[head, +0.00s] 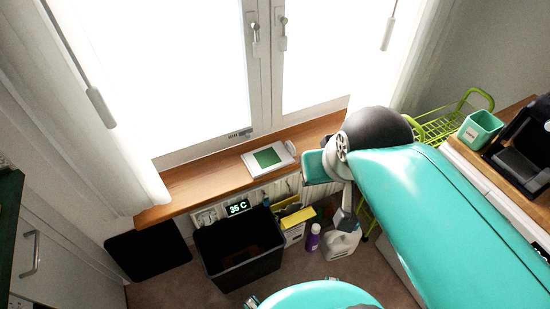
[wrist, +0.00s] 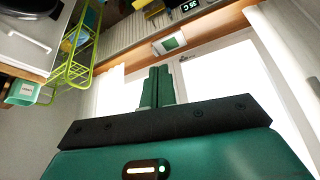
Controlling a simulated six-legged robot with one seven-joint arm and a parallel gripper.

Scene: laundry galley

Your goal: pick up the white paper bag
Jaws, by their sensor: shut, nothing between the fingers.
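A flat white item with a green panel (head: 256,167) lies on the wooden windowsill, under the window. It is the only thing I see that may be the white paper bag; I cannot tell for sure. It also shows small near the top of the wrist view (wrist: 158,46). My gripper (wrist: 159,70) has its two dark green fingers together, with nothing between them. It is apart from the white item. In the head view my teal arm reaches in from the right, and I cannot make out the fingertips there.
The wooden sill (head: 190,187) is otherwise mostly clear. Below it stand a black bin (head: 240,272), a purple bottle (head: 313,240) and a white jug (head: 340,246). A lime-green cart (head: 440,128) and a mint cup (head: 480,132) are at the right. A curtain (head: 120,130) hangs at the left.

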